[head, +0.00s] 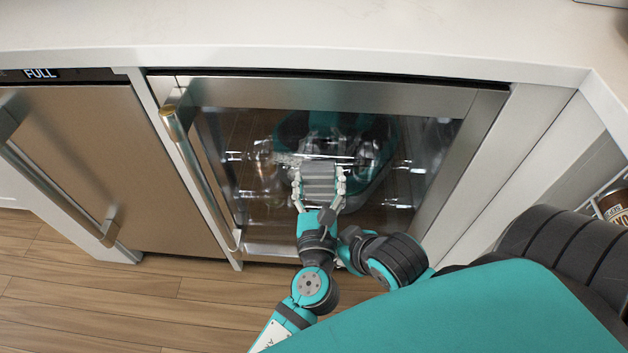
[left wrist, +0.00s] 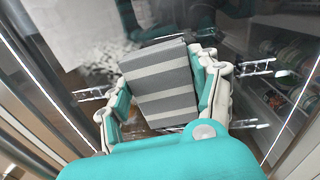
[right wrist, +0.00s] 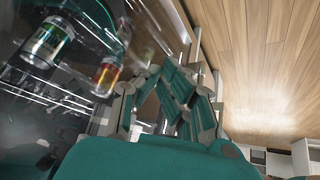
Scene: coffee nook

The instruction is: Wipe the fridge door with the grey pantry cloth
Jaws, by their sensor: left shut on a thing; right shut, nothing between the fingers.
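The fridge door (head: 340,95) is a glass door with a steel frame and a vertical bar handle (head: 196,170) on its left. It is closed in the head view. My left gripper (head: 320,187) is shut on the grey striped cloth (head: 319,172), which is folded into a block. The cloth also shows between its fingers in the left wrist view (left wrist: 160,82). The cloth is in front of the glass; I cannot tell whether it touches. My right gripper (right wrist: 178,80) is shut and empty in the right wrist view, close to glass with cans behind it.
A white counter (head: 300,35) runs above the fridge. A steel appliance (head: 120,170) with a lit "FULL" display stands at the left. An open shelf with a jar (head: 615,203) is at the right. The wooden floor (head: 120,295) is clear at the lower left.

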